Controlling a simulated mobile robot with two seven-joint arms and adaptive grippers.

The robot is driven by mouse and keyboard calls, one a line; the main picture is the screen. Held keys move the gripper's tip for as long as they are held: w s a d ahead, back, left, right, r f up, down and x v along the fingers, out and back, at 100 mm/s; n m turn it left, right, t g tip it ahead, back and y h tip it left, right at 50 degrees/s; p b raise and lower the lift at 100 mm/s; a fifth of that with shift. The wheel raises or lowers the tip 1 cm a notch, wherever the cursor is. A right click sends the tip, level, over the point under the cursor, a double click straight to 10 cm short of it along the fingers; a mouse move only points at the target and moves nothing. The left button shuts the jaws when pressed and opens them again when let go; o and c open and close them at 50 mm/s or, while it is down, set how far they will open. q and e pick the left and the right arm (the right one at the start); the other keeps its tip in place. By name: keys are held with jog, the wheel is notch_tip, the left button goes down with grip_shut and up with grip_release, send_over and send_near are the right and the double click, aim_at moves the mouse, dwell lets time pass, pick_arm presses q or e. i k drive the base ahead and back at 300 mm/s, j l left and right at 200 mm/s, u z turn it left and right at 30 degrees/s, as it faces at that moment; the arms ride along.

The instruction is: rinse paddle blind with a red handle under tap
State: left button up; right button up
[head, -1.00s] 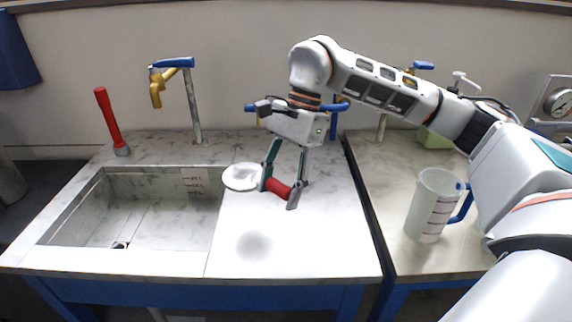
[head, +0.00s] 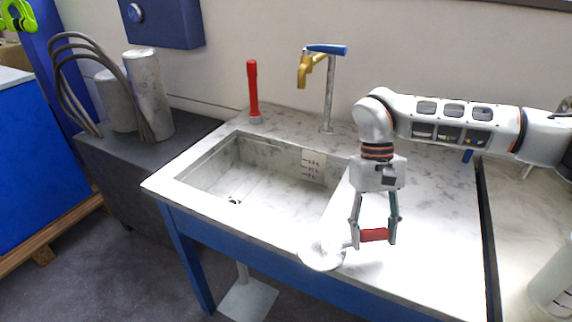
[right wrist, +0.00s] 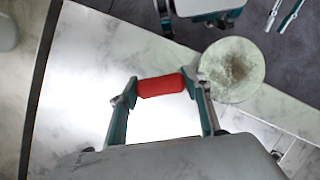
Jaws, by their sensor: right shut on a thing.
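The paddle blind is a pale round disc (head: 321,256) with a red handle (head: 374,235). My right gripper (head: 375,243) is shut on the red handle and holds the blind above the front part of the counter, to the right of the sink. In the right wrist view the red handle (right wrist: 161,85) lies between the fingers, and the disc (right wrist: 232,69) shows a brownish-grey stain in its middle. The tap (head: 304,72), brass with a blue lever, stands behind the sink (head: 262,180).
A red-handled tool (head: 253,88) stands upright behind the sink. A clear measuring jug (head: 552,285) is on the right counter. A dark cabinet (head: 110,150) with grey cylinders is at the left. The sink basin looks empty.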

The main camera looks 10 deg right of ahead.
aim_at(337, 50)
jog(key=u, duration=1.05)
jog(key=l, duration=0.4)
jog(key=i+l, duration=0.1)
jog(key=l, duration=0.3)
jog(key=u, duration=0.05)
